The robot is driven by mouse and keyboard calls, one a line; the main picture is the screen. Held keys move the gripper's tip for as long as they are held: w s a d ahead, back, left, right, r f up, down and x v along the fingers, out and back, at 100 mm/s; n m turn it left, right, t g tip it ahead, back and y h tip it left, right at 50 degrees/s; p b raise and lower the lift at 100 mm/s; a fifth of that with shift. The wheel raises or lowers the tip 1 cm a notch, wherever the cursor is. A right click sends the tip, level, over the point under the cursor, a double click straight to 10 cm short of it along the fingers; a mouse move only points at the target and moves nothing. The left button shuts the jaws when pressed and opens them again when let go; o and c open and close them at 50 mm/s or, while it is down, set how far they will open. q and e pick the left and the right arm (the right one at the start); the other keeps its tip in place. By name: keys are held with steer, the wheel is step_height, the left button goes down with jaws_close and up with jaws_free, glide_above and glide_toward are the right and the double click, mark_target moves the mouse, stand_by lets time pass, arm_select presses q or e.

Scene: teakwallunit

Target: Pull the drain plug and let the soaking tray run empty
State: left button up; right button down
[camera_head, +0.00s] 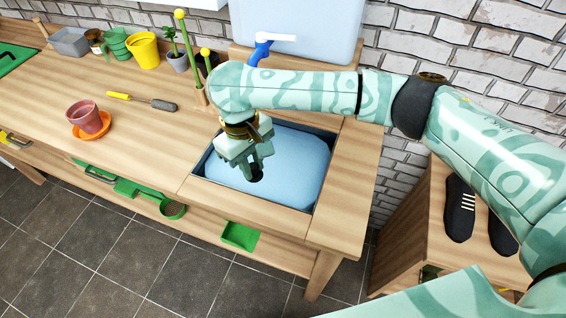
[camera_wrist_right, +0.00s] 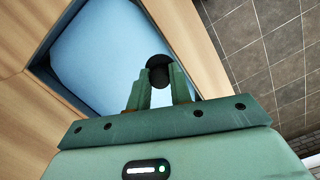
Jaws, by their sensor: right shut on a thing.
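The soaking tray (camera_head: 301,166) is a sunken basin in the right end of the wooden bench, with a light blue surface inside that looks like water. It also shows in the right wrist view (camera_wrist_right: 95,55). My right gripper (camera_head: 256,172) points down over the tray's front part. Its fingers (camera_wrist_right: 159,82) are shut on a round black drain plug (camera_wrist_right: 158,64), which also shows as a dark shape in the head view (camera_head: 256,174). Whether the plug is seated or lifted cannot be told. My left gripper is not in view.
A white water tank with a blue tap (camera_head: 262,46) stands behind the tray. A terracotta pot on an orange saucer (camera_head: 82,131), a yellow-handled tool (camera_head: 140,101) and several pots along the back occupy the bench. The bench just left of the tray is clear.

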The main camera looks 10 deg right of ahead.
steer(key=a+r+p, duration=0.4)
steer(key=shift+a+r+p, duration=0.2)
steer(key=shift+r+p, duration=0.1)
steer(key=shift+r, duration=0.1)
steer(key=shift+s, duration=0.1)
stand_by(0.3)
